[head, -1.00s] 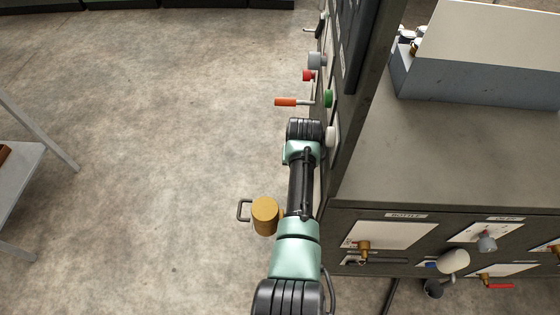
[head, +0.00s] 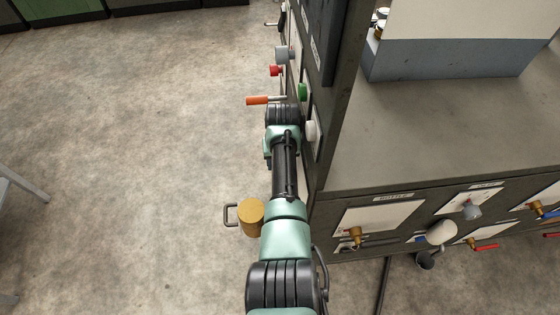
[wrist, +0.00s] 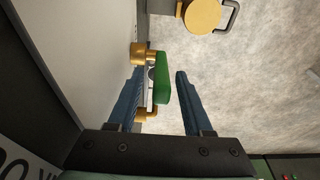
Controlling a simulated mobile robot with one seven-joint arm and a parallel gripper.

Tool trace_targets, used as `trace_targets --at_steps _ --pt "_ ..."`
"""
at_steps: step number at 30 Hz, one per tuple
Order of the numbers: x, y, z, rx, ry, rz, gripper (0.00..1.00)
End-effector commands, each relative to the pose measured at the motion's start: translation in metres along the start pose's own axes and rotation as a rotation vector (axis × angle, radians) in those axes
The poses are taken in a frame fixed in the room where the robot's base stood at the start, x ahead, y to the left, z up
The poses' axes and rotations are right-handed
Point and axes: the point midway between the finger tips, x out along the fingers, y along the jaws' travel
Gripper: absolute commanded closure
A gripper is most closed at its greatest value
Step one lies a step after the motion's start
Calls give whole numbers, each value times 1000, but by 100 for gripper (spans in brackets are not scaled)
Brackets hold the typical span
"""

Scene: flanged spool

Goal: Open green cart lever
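The green lever (wrist: 162,85) shows in the wrist view, long and upright in the picture, on a brass valve (wrist: 144,54) by a pale panel. My gripper (wrist: 160,73) has its two dark blue fingers apart, one on each side of the lever. The lever lies nearer the left finger; a gap shows between it and the right finger. I cannot tell whether the left finger touches it. In the head view my arm hides the gripper and this lever.
A dark cabinet (head: 440,140) stands right of my arm. On its side are an orange lever (head: 258,100), a red knob (head: 275,70), a green knob (head: 303,92) and a white knob (head: 312,130). A yellow mug-like cylinder (head: 251,215) is left of my arm. Floor is open at left.

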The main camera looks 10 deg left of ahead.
Motion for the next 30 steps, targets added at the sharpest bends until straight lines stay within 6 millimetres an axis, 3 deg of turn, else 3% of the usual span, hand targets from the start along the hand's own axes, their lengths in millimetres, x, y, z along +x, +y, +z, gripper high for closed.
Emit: trace_targets --at_steps 11,24,30 --pt "-11 0 -1 1 1 -1 50" --pt "-95 0 -1 1 4 0 50" --pt "-122 0 0 1 2 0 50"
